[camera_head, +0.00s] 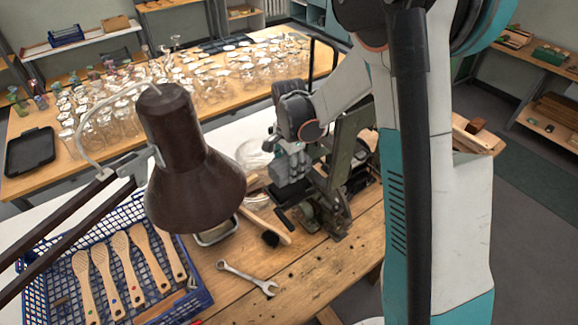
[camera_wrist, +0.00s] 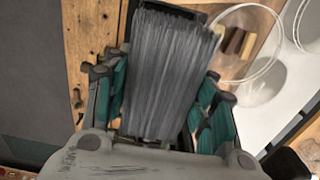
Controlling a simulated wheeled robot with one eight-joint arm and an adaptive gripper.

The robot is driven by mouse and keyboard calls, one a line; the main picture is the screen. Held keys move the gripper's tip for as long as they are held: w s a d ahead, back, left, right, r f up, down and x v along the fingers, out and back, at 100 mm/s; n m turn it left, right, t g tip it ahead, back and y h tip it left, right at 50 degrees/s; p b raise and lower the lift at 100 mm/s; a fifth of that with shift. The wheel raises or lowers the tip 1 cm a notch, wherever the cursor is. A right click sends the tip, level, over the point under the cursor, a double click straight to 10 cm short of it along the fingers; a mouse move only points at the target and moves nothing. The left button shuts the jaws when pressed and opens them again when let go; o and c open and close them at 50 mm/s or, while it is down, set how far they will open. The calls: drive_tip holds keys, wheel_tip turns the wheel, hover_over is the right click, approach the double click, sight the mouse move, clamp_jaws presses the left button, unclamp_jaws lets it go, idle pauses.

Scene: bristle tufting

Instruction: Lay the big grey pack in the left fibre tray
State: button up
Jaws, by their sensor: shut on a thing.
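The big grey pack (camera_wrist: 168,75) is a block of straight grey fibres. It fills the middle of the wrist view, between the green-padded fingers of my gripper (camera_wrist: 160,98), which is shut on it. In the head view my gripper (camera_head: 288,188) points down beside the dark metal tufting machine (camera_head: 335,190), over the wooden bench. I cannot make out either tray clearly.
A brown lamp (camera_head: 190,165) stands in front, left of my gripper. A blue crate (camera_head: 200,298) holds several wooden brush handles.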

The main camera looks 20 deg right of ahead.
drive_tip(key=shift+f+b, duration=1.45)
drive_tip(key=shift+b, duration=0.25)
idle(2.0)
drive_tip(key=o, duration=1.1)
drive_tip(key=o, duration=0.4)
drive_tip(key=shift+r, duration=0.15)
drive_tip(key=shift+r+p, duration=2.25)
drive_tip(key=shift+r, duration=1.65)
